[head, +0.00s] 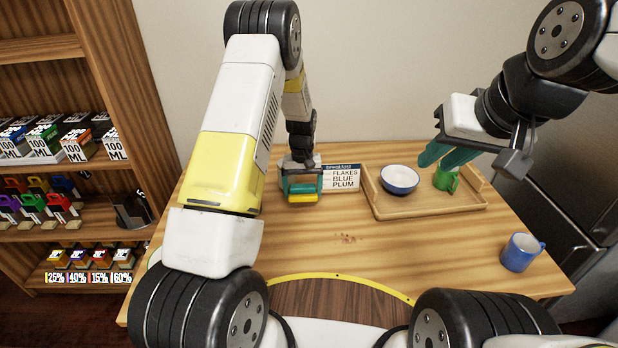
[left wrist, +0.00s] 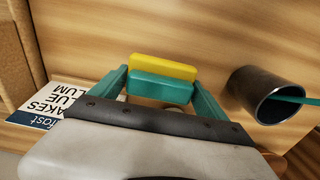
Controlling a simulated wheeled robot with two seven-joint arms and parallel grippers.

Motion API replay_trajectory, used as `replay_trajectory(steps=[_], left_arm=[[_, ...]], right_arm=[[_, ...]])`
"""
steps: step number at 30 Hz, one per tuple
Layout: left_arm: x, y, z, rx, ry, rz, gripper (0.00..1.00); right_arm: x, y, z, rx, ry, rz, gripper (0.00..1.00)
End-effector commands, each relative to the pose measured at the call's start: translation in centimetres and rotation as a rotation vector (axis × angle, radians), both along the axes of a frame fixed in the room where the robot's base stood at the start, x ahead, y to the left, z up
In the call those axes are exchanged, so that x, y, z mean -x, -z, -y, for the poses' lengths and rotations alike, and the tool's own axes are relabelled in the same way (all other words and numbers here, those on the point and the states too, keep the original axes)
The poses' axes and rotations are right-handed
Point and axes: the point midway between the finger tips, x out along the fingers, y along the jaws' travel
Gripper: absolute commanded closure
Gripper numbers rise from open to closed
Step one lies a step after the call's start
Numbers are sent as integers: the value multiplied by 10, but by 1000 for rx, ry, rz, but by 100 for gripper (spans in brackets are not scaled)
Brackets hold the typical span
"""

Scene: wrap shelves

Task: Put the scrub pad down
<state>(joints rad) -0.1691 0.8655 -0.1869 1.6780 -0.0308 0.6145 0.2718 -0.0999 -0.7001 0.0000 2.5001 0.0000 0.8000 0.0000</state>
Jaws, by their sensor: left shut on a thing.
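The scrub pad (head: 303,198), a block with a yellow layer and a teal layer, is in my left gripper (head: 302,186) near the back of the wooden table. In the left wrist view the pad (left wrist: 162,80) sits between the two teal fingers, which are shut on its ends. It is at or just above the table top; I cannot tell whether it touches.
A menu card (head: 341,177) stands right of the pad. A wooden tray (head: 425,208) holds a white-and-blue bowl (head: 399,179). A blue mug (head: 521,252) is at the right. Brown specks (head: 347,238) mark the clear middle. A dark cup (left wrist: 268,95) with a teal stick shows beside my left gripper.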

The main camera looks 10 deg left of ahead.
Motion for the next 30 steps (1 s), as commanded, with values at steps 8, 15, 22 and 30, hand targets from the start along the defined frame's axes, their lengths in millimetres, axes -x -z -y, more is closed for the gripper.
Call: replay_trajectory(steps=[8, 15, 22, 30], left_arm=[[-25, 3, -5, 0, -2, 0, 59], [-25, 34, -5, -1, -1, -2, 59], [-26, 38, -4, 0, -1, 0, 59], [-26, 40, -5, 0, -1, 0, 0]], right_arm=[[0, 0, 0, 0, 0, 0, 74], [0, 0, 0, 0, 0, 0, 74], [0, 0, 0, 0, 0, 0, 74], [0, 0, 0, 0, 0, 0, 74]])
